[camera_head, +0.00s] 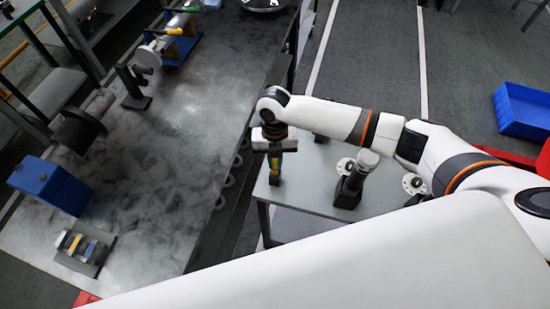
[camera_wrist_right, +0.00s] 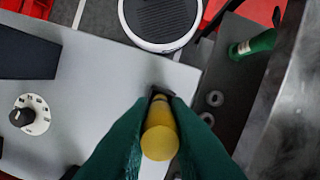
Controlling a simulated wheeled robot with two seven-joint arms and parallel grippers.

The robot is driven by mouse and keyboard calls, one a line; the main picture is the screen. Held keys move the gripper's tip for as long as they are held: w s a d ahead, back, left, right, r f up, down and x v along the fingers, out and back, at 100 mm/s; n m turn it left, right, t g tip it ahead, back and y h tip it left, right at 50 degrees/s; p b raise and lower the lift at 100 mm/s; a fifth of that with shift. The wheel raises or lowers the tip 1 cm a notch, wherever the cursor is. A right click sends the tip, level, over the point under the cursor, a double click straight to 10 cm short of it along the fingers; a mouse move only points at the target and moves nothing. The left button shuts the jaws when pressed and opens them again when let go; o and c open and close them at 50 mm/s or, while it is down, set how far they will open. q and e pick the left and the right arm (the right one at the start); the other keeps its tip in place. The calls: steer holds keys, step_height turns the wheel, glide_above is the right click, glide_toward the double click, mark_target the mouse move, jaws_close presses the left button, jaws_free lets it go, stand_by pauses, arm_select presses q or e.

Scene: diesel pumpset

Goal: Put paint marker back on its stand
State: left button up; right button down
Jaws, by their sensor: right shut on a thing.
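The paint marker (camera_wrist_right: 160,138) shows as a yellow cylinder, seen nearly end-on in the right wrist view. My right gripper (camera_wrist_right: 162,100) has its dark green fingers shut on both sides of it. My left gripper is out of view.
The small grey table (camera_head: 315,212) also bears a dark block with a grey cylinder (camera_head: 352,185) and round dial-like discs (camera_head: 413,183). A long metal bench (camera_head: 150,185) with a blue block (camera_head: 50,185) stands left across a gap. A blue crate (camera_head: 525,112) is on the floor.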

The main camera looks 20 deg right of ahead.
steer(key=shift+f+b, duration=0.65)
steer(key=shift+f, duration=0.3)
steer(key=c, duration=1.3)
jaws_free()
step_height(320, 180, up, 12)
steer(key=w+b, duration=0.2)
steer(key=shift+d, duration=0.25)
steer(key=shift+f, duration=0.1)
